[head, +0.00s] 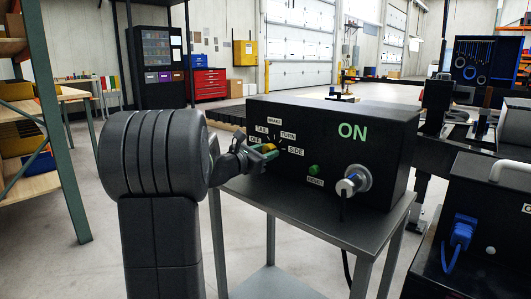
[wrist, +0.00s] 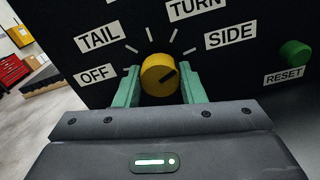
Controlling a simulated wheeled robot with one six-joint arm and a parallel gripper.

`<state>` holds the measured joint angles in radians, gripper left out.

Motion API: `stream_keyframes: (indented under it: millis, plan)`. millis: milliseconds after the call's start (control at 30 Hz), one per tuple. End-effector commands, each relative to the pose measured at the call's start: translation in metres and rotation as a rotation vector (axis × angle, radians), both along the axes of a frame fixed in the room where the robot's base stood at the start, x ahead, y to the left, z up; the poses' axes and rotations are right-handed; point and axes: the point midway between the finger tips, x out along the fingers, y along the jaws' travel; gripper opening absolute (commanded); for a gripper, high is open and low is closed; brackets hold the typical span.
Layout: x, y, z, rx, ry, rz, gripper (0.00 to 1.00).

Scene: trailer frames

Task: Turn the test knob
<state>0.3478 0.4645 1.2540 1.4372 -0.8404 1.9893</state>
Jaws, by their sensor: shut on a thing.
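The test knob (wrist: 160,75) is a round yellow knob with a dark pointer line, on the front of a black test box (head: 390,150). In the wrist view the pointer line slants to the right and slightly up, roughly toward the SIDE label (wrist: 231,36). My gripper (wrist: 157,88) has its green fingers on the left and right sides of the knob, shut on it. In the head view my gripper (head: 264,155) reaches the box face from the left and partly hides the knob (head: 269,148). The OFF label (wrist: 97,76) and TAIL label (wrist: 99,38) lie to the knob's left.
A green RESET button (head: 314,169) and a silver connector with a cable (head: 350,183) are right of the knob. The box stands on a grey metal table (head: 310,222). A black case with a blue plug (head: 462,232) is at the right. A green shelf post (head: 57,120) rises at the left.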

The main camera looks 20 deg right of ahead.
Motion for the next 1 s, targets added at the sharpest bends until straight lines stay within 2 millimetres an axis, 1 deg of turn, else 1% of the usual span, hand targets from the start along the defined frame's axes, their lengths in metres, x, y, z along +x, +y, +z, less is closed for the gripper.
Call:
stream_keyframes:
  millis: [200,400,600,1000]
  plan:
    - [-0.0002,-0.0001,-0.0009,0.053,-0.124,-0.001,0.14]
    - [-0.0002,-0.0001,-0.0010,0.082,-0.195,-0.001,0.14]
    - [-0.0003,-0.0001,-0.0010,0.095,-0.226,-0.001,0.14]
    - [-0.0002,-0.0001,-0.0010,0.097,-0.231,-0.001,0.14]
